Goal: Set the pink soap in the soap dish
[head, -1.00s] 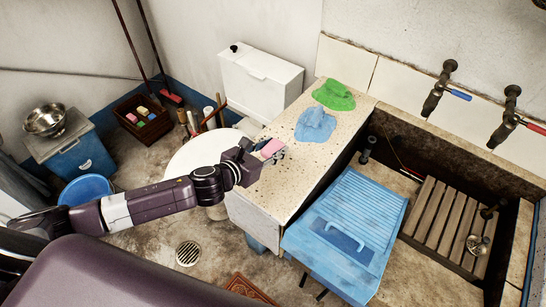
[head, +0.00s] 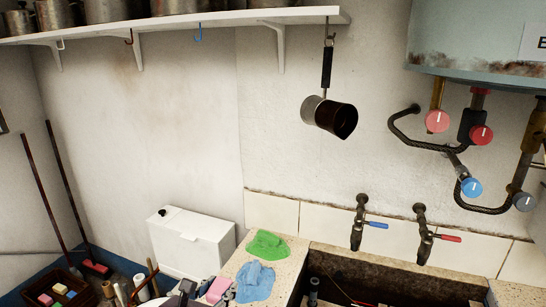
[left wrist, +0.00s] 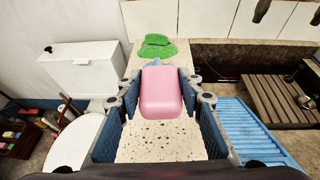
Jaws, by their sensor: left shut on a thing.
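The pink soap (left wrist: 162,92) is a rounded block between the two blue-padded fingers of my left gripper (left wrist: 162,104) in the left wrist view. The fingers are shut on its sides, and the speckled counter (left wrist: 150,145) lies below it. In the head view the pink soap (head: 217,290) and part of my left gripper (head: 203,292) show at the bottom edge, in front of a blue cloth (head: 255,281). I cannot make out a soap dish in either view. My right gripper is not in view.
A green cloth (head: 267,245) lies at the counter's far end. The sink trough (head: 350,275) is to the right, under two taps. A white cistern (head: 192,243) stands to the left. A pot (head: 330,116) hangs from the wall shelf (head: 230,22).

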